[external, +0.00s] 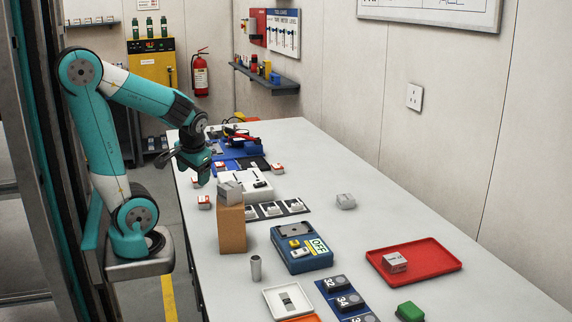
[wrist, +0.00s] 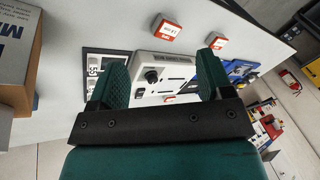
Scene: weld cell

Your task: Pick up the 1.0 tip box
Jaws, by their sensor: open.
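Several small red-and-white boxes that look like tip boxes lie on the table; which is the 1.0 one I cannot read. In the external view one box (external: 204,202) is near the left edge, another (external: 220,166) is behind my gripper, and another (external: 278,168) is farther right. In the wrist view one box (wrist: 166,28) is at the top, one (wrist: 215,41) is beside the right finger, and one (wrist: 169,99) is partly hidden low between the fingers. My gripper (external: 201,178) is open and empty above the table's left side; its spread fingers (wrist: 163,72) frame a white panel.
A blue device (external: 301,262) and red tray (external: 430,247) are nearer the camera. The table's right middle is mostly clear.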

